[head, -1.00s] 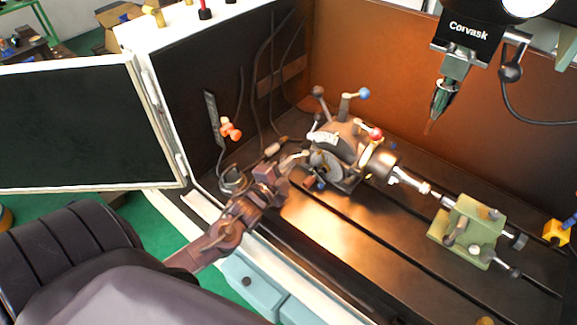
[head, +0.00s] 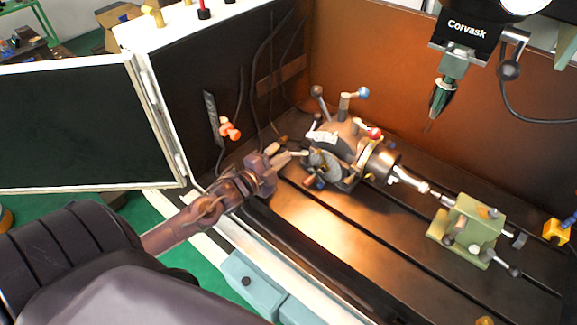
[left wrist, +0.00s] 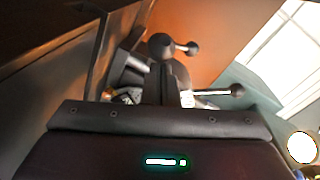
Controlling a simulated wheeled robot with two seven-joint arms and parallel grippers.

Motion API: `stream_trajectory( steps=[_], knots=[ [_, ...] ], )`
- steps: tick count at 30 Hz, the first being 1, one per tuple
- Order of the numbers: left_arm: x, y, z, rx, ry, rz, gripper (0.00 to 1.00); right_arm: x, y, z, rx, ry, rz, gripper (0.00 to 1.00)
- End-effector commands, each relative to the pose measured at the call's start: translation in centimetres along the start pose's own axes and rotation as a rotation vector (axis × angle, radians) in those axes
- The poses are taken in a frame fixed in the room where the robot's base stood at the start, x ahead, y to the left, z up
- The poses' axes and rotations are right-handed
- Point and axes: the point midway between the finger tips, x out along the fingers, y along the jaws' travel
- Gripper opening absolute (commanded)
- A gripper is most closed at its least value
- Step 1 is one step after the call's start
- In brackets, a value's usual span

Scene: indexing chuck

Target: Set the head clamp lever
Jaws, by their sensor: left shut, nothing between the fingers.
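The indexing head (head: 335,145) sits on the dark machine bed with a chuck (head: 378,163) on its right side. Levers on it end in a dark knob (head: 317,90), a blue ball (head: 363,92) and a red ball (head: 375,133). I cannot tell which is the head clamp lever. My left gripper (head: 287,155) is shut and empty, its tips close to the left face of the head; I cannot tell whether they touch it. In the left wrist view, levers with black balls (left wrist: 237,90) show beyond the gripper body. My right gripper is out of view.
A green tailstock (head: 472,230) stands to the right on the bed. The spindle tool (head: 440,98) hangs above. An orange-red knob (head: 230,130) is on the left wall, and an open door panel (head: 80,125) stands at left. The bed's front is clear.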

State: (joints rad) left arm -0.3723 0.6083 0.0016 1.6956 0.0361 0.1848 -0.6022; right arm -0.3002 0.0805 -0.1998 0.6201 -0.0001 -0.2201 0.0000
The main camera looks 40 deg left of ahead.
Motion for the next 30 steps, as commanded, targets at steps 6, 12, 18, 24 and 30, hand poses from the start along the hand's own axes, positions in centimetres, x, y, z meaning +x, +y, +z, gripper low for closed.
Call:
stream_trajectory(
  steps=[6, 12, 18, 24, 30],
  knots=[
    [0.6, -0.6, 1.6, 0.003, -0.011, -0.001, 0.00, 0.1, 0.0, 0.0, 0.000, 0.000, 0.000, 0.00],
    [1.3, -0.6, 2.5, 0.017, 0.043, 0.015, 0.00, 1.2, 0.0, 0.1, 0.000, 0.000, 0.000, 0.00],
    [1.7, -0.8, 2.8, 0.030, 0.170, 0.066, 0.00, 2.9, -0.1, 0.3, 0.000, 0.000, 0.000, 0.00],
    [1.7, -1.1, 2.9, 0.030, 0.233, 0.098, 0.00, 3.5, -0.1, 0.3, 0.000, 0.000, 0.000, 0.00],
    [1.7, -1.2, 2.8, 0.029, 0.247, 0.105, 0.00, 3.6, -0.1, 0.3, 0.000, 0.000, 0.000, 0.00]
  ],
)
